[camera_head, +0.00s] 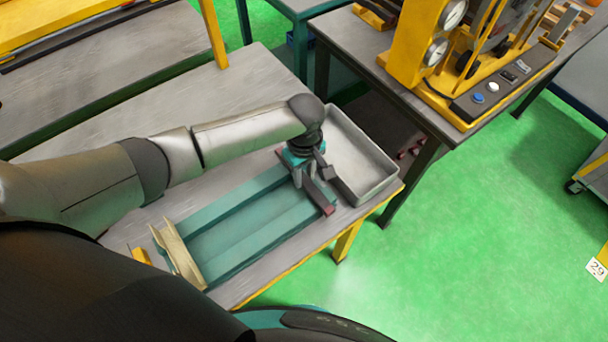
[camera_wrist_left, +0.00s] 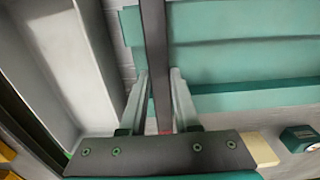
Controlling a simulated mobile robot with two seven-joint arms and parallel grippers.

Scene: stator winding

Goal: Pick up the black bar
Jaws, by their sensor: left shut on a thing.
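The black bar (camera_head: 319,194) is a narrow dark bar with a reddish end, at the right end of the teal fixture (camera_head: 240,238). My left gripper (camera_head: 305,180) is over that end of the fixture, pointing down, and is shut on the bar. In the left wrist view the bar (camera_wrist_left: 155,50) runs from the top edge down between the two grey fingers of my left gripper (camera_wrist_left: 160,105). The teal fixture (camera_wrist_left: 240,60) lies behind it. I cannot tell whether the bar touches the fixture or hangs just above it. My right gripper is not in view.
An empty light grey tray (camera_head: 376,190) stands right of the fixture, close to my gripper. A wooden-coloured bracket (camera_head: 178,255) sits at the fixture's left end. A yellow machine with gauges (camera_head: 422,50) stands on a separate table. Green floor is open at right.

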